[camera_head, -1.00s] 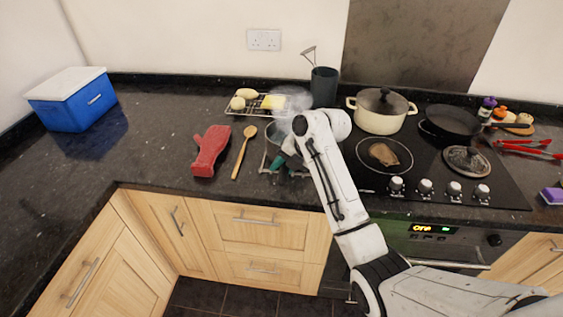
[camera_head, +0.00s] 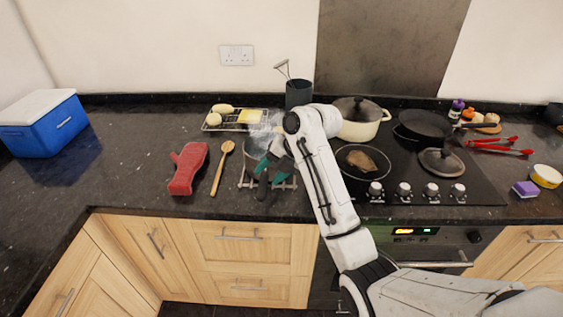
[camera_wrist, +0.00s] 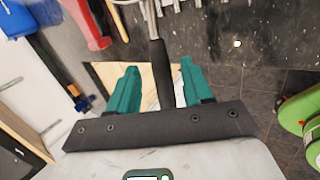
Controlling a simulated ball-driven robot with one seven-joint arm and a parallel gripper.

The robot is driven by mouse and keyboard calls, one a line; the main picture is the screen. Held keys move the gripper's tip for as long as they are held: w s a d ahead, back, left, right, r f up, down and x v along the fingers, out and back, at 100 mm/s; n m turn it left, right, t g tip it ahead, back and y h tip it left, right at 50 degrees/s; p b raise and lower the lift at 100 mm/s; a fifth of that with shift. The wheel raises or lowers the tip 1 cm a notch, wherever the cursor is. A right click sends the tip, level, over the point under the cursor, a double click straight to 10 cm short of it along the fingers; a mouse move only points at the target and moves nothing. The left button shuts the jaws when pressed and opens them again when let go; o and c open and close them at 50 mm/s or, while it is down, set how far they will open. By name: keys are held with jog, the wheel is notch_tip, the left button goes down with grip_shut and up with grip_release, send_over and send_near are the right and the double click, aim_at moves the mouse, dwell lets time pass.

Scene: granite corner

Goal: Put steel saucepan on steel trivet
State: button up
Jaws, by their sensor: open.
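The steel saucepan (camera_head: 252,150) is partly hidden behind my gripper (camera_head: 271,163) in the head view. It appears to sit on the steel trivet (camera_head: 246,184), whose bars show on either side below it; the contact itself is hidden. The black handle (camera_head: 262,188) points toward the counter's front edge. In the wrist view, the saucepan's black handle (camera_wrist: 162,75) lies between the spread green fingers of my gripper (camera_wrist: 160,85), with gaps on both sides. Steel bars of the trivet (camera_wrist: 181,4) show at the top edge there.
A wooden spoon (camera_head: 221,170) and red oven mitt (camera_head: 187,170) lie to the left. A wire rack (camera_head: 234,127) with food and a dark utensil pot (camera_head: 299,93) stand behind. The hob on the right holds a cream pot (camera_head: 360,128) and black pan (camera_head: 424,125). Pale haze hangs behind my gripper.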

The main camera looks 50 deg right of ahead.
jog(key=v, duration=0.6)
jog(key=shift+s+r+b, duration=0.25)
jog(key=shift+r+b, duration=0.1)
jog(key=shift+f, duration=0.1)
